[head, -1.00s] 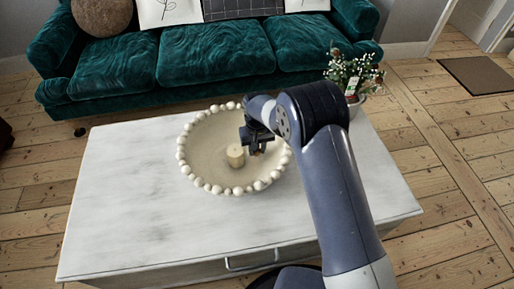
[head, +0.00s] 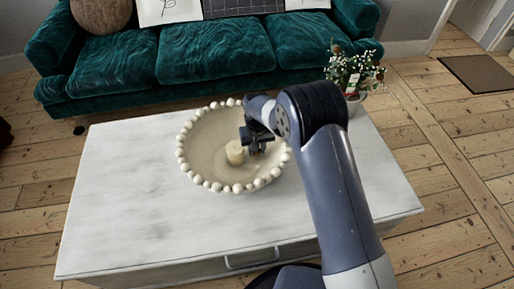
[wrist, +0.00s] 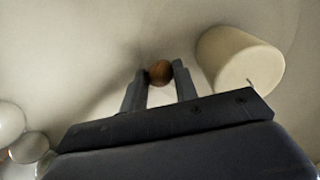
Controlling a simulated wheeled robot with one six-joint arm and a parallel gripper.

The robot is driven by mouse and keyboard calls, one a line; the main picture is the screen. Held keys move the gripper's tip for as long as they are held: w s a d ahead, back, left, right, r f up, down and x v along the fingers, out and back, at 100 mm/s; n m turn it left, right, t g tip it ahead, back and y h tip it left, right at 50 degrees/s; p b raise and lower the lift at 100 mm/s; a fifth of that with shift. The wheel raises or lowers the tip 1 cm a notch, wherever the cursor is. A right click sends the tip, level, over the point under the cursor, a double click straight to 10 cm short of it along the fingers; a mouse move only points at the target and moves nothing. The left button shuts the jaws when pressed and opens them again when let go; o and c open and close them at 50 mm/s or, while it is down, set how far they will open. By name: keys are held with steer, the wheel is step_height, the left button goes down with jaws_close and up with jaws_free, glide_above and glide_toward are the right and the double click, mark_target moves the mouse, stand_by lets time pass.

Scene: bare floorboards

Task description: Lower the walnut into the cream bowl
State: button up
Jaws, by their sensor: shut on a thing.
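The cream bowl (head: 207,136) with a beaded rim stands on the pale table. My gripper (head: 257,150) is inside the rim's outline, over the right part of the bowl. In the wrist view my gripper (wrist: 160,76) is shut on the walnut (wrist: 160,72), a small brown ball between the fingertips. The bowl's smooth inner surface (wrist: 80,50) fills the background there. Whether the walnut touches the bowl cannot be told. The walnut is too small and too hidden to make out clearly in the head view.
A cream candle (head: 235,153) stands in the bowl close to the left of my gripper; in the wrist view the candle (wrist: 235,62) is just right of the fingers. A potted plant (head: 352,75) stands at the table's back right. The table's (head: 120,190) left side is clear.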

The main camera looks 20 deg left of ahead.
steer(key=shift+f+b, duration=0.3)
steer(key=shift+f, duration=0.2)
steer(key=o, duration=1)
steer(key=shift+r, duration=0.1)
step_height(320, 180, up, 11)
steer(key=p, duration=0.1)
steer(key=shift+p, duration=0.4)
steer(key=shift+f, duration=0.2)
